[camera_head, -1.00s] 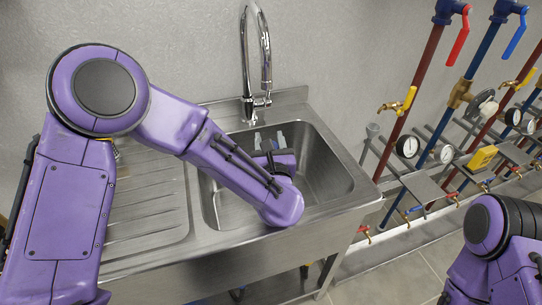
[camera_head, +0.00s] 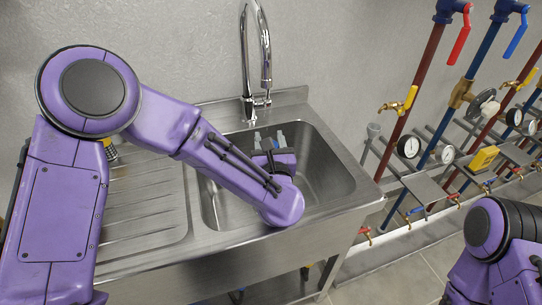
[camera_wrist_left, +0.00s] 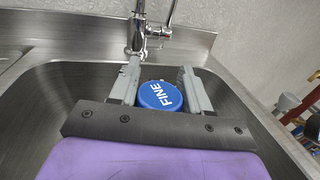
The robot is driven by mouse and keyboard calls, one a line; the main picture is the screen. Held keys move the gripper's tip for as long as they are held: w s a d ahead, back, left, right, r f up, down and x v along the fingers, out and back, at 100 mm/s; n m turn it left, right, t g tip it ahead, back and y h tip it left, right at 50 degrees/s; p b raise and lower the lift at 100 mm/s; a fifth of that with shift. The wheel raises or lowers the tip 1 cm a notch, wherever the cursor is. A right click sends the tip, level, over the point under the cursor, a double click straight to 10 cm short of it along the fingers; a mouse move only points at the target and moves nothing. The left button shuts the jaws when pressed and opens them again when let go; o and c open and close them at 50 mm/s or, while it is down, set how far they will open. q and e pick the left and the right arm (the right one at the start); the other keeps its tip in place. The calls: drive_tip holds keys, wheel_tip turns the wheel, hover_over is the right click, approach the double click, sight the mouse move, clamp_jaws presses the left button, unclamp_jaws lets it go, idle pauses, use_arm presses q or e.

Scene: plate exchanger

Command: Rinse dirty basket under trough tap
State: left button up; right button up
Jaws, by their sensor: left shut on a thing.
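My left gripper (camera_head: 269,142) reaches down into the steel trough (camera_head: 330,182), below and in front of the chrome tap (camera_head: 265,60). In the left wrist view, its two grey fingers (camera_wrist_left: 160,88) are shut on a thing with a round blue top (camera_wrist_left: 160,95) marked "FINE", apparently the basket. The rest of that thing is hidden, and I cannot tell how dirty it is. The tap's base (camera_wrist_left: 150,35) stands just beyond the fingers. I see no water running. Only part of my right arm shows at the lower right; its gripper is out of view.
A ribbed steel drainboard (camera_head: 150,205) adjoins the trough on the left. A small yellow and black thing (camera_head: 110,150) shows behind my left arm. Red pipes (camera_head: 412,90) and blue pipes (camera_head: 480,60) with valves and gauges stand at the right.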

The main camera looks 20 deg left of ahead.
use_arm(q)
drive_tip(key=a+v, duration=0.1)
drive_tip(key=v, duration=0.6)
drive_tip(key=shift+s+a+b, duration=0.2)
drive_tip(key=shift+s+b, duration=0.25)
drive_tip(key=shift+s, duration=0.25)
use_arm(e)
drive_tip(key=shift+f, duration=0.4)
idle(0.5)
use_arm(q)
drive_tip(key=s+r+p, duration=0.2)
drive_tip(key=s+r, duration=0.2)
drive_tip(key=s, duration=0.1)
drive_tip(key=shift+d, duration=0.4)
use_arm(e)
drive_tip(key=shift+r, duration=1.15)
drive_tip(key=shift+c, duration=0.3)
